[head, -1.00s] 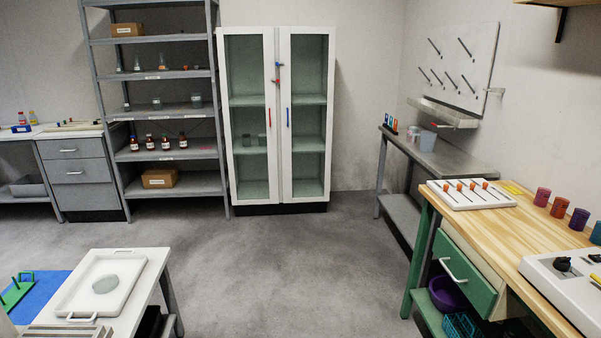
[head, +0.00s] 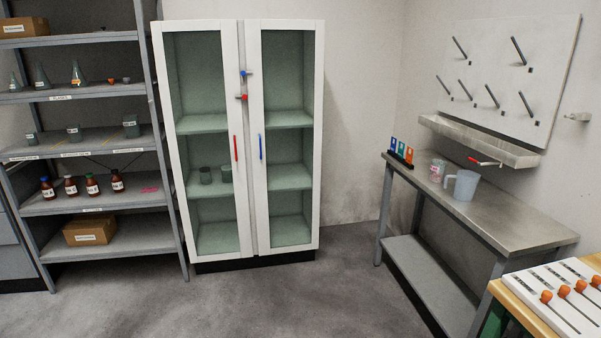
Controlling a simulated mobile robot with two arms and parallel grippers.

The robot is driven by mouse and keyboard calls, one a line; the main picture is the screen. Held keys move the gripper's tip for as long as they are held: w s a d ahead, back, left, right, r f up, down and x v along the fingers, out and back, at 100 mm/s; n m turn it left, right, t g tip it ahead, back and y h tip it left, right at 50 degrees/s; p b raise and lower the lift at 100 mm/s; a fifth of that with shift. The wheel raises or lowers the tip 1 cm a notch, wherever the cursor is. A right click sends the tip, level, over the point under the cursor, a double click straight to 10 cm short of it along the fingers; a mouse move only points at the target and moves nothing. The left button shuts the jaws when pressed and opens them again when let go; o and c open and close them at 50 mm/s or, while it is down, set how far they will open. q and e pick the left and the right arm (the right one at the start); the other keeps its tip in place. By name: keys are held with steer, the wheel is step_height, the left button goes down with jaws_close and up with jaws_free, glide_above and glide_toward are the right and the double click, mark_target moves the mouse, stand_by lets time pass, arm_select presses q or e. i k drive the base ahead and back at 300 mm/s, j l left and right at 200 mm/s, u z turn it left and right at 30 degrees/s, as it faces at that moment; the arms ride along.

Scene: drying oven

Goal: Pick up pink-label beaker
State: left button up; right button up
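A small clear beaker (head: 437,171) with what looks like a pinkish label stands upright on the grey steel side table (head: 520,232), below the wall pegboard. A larger translucent jug (head: 463,186) stands just to its right and in front, close to it. The label is too small to read. Neither of my grippers shows in the head view.
A rack of coloured items (head: 400,152) stands left of the beaker. A glass-door cabinet (head: 245,140) is shut. A wooden bench (head: 522,316) is at lower right. The grey floor (head: 290,300) between is clear.

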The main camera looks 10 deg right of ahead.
mark_target(438, 167)
steer(key=i+z, duration=0.3)
steer(key=i, duration=0.2)
steer(key=i+z, duration=0.3)
steer(key=i, duration=0.2)
steer(key=i+j+z, duration=0.3)
steer(key=i, duration=0.2)
steer(key=i+j+z, duration=0.3)
steer(key=i, duration=0.15)
steer(key=l, duration=0.1)
